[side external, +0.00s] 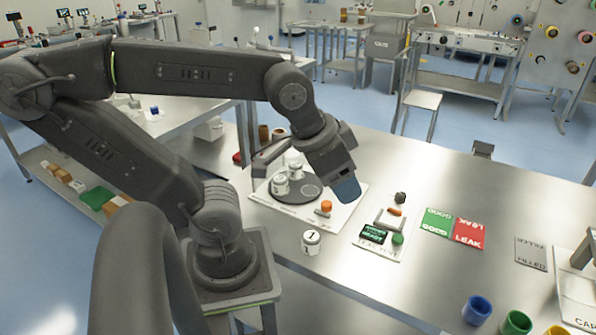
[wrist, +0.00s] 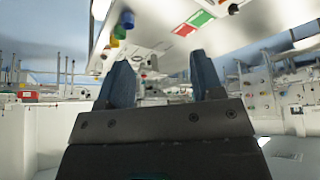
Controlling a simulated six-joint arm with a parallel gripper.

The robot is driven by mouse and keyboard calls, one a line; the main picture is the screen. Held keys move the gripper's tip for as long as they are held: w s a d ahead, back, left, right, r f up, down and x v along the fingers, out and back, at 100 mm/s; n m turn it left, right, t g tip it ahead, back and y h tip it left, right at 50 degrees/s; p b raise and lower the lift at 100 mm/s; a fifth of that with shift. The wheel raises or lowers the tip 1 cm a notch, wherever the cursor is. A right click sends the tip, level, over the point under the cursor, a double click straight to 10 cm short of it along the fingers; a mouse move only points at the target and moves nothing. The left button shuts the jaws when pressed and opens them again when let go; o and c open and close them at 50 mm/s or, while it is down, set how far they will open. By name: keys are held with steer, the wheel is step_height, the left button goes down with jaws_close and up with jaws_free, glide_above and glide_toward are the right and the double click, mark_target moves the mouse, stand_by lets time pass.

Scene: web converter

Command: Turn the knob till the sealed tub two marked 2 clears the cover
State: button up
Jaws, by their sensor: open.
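The orange knob (side external: 326,207) sits on a white base plate (side external: 343,214) on the steel bench, in front of a dark turntable disc (side external: 289,198). White tubs stand on the disc; the front one (side external: 281,184) has dark marking too small to read surely. Another white tub (side external: 295,170) is behind it. A dark grey slanted piece (side external: 266,158) lies over the disc's far left side; I cannot tell if it is the cover. My gripper (side external: 345,188) hangs above and right of the knob, apart from it. In the wrist view my gripper (wrist: 162,75) is open and empty.
A white tub marked 1 (side external: 311,242) stands on the bench in front of the plate. A tester with a green button (side external: 398,239), green GOOD and red LEAK pads (side external: 468,233) and coloured cups (side external: 478,309) lie to the right. Bare bench separates them.

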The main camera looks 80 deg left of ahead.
steer(key=w+a+r+n+g, duration=0.15)
steer(key=w+a+n, duration=0.25)
steer(key=w+a, duration=0.4)
steer(key=w+a+f+n+g, duration=0.25)
steer(key=w+a+f, duration=0.2)
steer(key=a, duration=0.35)
steer(key=w+a+f+n+g, duration=0.1)
steer(key=w+a+f+n, duration=0.2)
steer(key=w+a, duration=0.4)
steer(key=a+f+n, duration=0.3)
steer(key=a+f, duration=0.5)
steer(key=a, duration=0.4)
steer(key=shift+m+g, duration=0.25)
steer(key=shift+g, duration=0.05)
steer(key=f, duration=1.3)
steer(key=shift+s+d+f, duration=0.2)
steer(key=shift+f, duration=0.1)
steer(key=c, duration=0.9)
